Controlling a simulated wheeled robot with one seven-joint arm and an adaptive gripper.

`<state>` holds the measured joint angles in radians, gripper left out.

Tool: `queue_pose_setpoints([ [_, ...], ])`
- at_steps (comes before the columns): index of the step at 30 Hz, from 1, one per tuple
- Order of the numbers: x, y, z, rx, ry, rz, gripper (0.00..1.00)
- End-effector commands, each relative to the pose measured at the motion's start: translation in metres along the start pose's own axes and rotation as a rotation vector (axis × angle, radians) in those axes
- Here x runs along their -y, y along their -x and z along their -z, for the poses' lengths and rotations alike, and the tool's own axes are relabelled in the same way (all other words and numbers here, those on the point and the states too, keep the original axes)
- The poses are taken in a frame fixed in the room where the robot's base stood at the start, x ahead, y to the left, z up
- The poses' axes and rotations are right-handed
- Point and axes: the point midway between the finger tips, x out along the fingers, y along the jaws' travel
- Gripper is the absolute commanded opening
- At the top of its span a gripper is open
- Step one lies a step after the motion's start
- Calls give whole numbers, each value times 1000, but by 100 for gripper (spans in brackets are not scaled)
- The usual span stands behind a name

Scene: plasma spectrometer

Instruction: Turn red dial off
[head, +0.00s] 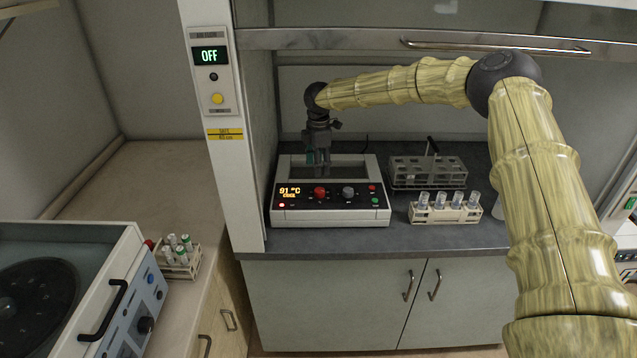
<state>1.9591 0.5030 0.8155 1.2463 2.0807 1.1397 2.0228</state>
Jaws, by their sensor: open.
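The red dial (320,193) is on the front panel of a white heating device (331,216) inside the fume hood. Its display (290,191) glows orange and reads about "91 °C" with a word below it like "COOL". A grey dial (348,193) sits to the right of the red one. My gripper (318,166) points down just above and behind the red dial, over the device's dark well. It is open and holds nothing that I can see. The fingertips are small in the picture, and whether they touch anything cannot be told.
A metal rack (428,172) and a white rack of capped vials (445,212) stand right of the device. The raised sash handle (495,46) runs above my arm. A hood post (222,150) with an "OFF" display stands at left. Another vial rack (178,262) is lower left.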

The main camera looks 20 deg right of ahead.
Motion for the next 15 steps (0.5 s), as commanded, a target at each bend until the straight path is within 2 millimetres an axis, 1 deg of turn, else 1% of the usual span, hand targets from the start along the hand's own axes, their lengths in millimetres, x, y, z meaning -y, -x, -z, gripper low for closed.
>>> queue_pose_setpoints([
  [4,4,-12,-9,1,-9,2,54],
  [7,6,-26,-14,2,-14,3,54],
  [15,6,-66,-16,2,-16,2,54],
])
